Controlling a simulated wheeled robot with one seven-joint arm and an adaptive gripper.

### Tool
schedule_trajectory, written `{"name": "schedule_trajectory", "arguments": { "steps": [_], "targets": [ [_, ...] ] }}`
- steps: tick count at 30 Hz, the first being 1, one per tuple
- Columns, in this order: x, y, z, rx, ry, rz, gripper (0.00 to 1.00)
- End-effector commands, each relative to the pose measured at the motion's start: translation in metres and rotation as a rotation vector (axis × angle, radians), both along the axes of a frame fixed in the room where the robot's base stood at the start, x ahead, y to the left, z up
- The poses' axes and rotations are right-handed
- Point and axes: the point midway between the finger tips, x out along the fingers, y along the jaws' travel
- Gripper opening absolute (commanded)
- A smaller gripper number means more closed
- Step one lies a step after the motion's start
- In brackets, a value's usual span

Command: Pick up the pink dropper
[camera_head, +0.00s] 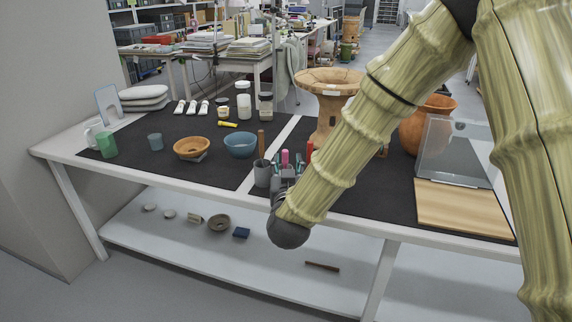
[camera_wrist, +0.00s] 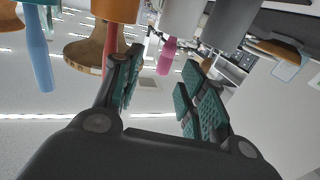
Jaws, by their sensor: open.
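The pink dropper (camera_head: 285,157) stands upright on the dark mat, just behind my gripper (camera_head: 287,170) in the head view; its lower part is hidden by the gripper. In the wrist view the pink dropper (camera_wrist: 166,56) appears between and beyond the two fingers, apart from the pads as far as I can tell. My gripper (camera_wrist: 160,68) is open and empty, with teal pads on both fingers.
A grey cup (camera_head: 262,174) with a brown-handled tool stands close left of my gripper. A red item (camera_head: 309,151) is close right, near the large tan vessel (camera_head: 325,93). A blue bowl (camera_head: 241,145) and an orange bowl (camera_head: 192,147) sit further left. A clear case (camera_head: 455,150) stands right.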

Motion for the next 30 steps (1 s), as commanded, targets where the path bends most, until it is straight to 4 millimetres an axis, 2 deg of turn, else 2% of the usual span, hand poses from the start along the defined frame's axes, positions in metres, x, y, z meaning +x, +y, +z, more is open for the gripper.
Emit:
{"name": "schedule_trajectory", "arguments": {
  "steps": [7,18,27,30],
  "targets": [
    [0.015,0.000,-0.002,0.001,0.000,-0.002,0.41],
    [0.056,0.004,-0.004,0.001,0.000,-0.005,0.41],
    [0.060,0.004,-0.004,0.000,0.000,-0.004,0.41],
    [0.060,0.004,-0.004,0.000,0.000,-0.004,0.23]
  ]
}}
